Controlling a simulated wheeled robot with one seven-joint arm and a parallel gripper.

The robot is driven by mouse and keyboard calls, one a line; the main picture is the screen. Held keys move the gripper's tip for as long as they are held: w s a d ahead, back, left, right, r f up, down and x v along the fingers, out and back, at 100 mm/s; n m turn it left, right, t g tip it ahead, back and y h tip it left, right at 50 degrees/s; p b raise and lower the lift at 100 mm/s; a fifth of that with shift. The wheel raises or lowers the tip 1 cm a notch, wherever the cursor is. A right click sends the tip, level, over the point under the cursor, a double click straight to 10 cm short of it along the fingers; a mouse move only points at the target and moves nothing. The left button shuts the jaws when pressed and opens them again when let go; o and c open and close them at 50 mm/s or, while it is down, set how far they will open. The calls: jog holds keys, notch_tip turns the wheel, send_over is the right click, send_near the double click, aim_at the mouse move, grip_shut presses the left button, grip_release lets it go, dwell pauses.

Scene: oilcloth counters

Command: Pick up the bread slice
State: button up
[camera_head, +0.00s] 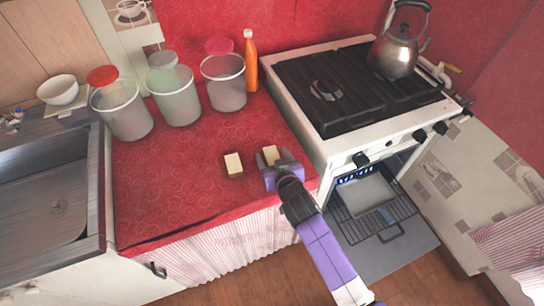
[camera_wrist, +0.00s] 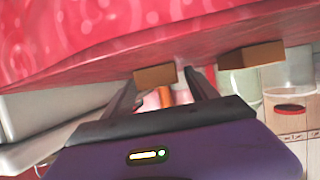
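Two small bread slices with pale tops and brown sides lie on the red counter. The left slice (camera_head: 233,164) stands clear in the head view and shows at the right of the wrist view (camera_wrist: 252,56). The other slice (camera_head: 270,154) is partly hidden behind my gripper (camera_head: 281,171) in the head view. In the wrist view this slice (camera_wrist: 155,75) appears ahead, in line with the gap between my spread fingers. My gripper is open and holds nothing. I cannot tell whether the fingertips reach beside the slice or stop short of it.
Three clear canisters (camera_head: 174,95) and an orange bottle (camera_head: 251,65) stand along the back of the counter (camera_head: 180,200). A stove (camera_head: 320,130) with a kettle (camera_head: 394,53) is on the right, its oven open with a tray (camera_head: 364,195) inside. A sink (camera_head: 45,200) is at left.

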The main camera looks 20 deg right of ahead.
jog(key=c, duration=1.4)
